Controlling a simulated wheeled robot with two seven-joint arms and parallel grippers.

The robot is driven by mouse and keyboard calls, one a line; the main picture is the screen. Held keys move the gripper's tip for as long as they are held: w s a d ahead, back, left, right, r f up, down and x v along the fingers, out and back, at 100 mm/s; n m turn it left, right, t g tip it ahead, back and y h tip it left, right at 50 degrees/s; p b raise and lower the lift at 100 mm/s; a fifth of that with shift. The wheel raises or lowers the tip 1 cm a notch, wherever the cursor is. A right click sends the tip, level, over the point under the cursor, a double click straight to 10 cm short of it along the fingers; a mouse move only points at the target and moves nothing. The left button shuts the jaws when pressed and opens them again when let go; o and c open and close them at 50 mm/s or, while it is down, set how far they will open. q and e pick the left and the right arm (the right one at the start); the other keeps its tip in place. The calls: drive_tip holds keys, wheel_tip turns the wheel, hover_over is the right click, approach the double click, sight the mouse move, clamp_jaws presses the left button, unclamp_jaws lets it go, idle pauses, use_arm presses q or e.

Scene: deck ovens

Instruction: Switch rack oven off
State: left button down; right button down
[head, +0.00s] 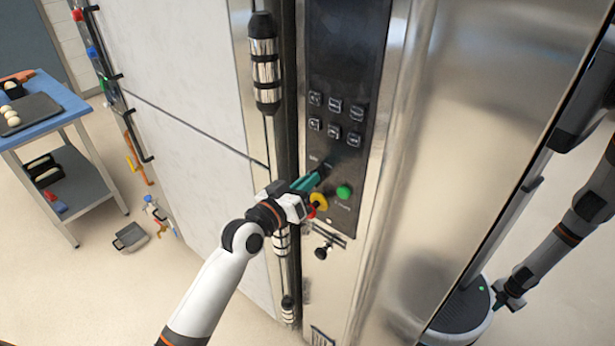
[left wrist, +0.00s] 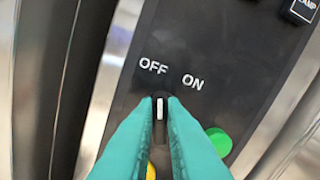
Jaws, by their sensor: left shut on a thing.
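The rack oven's black control panel (head: 345,70) stands in the middle of the head view. My left gripper (head: 312,184) reaches it from the lower left, and its teal fingers are shut on the small rotary switch (left wrist: 159,108). In the left wrist view the switch's white mark points up, close to the OFF label (left wrist: 153,66); the ON label (left wrist: 193,82) is to its right. The fingers hide the switch's sides. My right gripper (head: 508,293) is small and dark at the lower right, away from the panel; its jaws are unclear.
A green button (head: 344,192) and a yellow-and-red button (head: 318,201) sit close to the left fingers. Several square buttons (head: 335,105) are higher up. A steel door handle (head: 265,62) runs left of the panel. A blue-topped table (head: 50,125) stands at far left.

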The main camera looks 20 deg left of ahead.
use_arm(q)
drive_tip(key=shift+n+p, duration=0.3)
drive_tip(key=shift+n, duration=0.5)
drive_tip(key=shift+f, duration=0.1)
drive_tip(key=c, duration=1.5)
unclamp_jaws()
drive_tip(key=shift+s+a, duration=0.1)
drive_tip(key=b+v, duration=0.4)
drive_tip(key=v, duration=0.8)
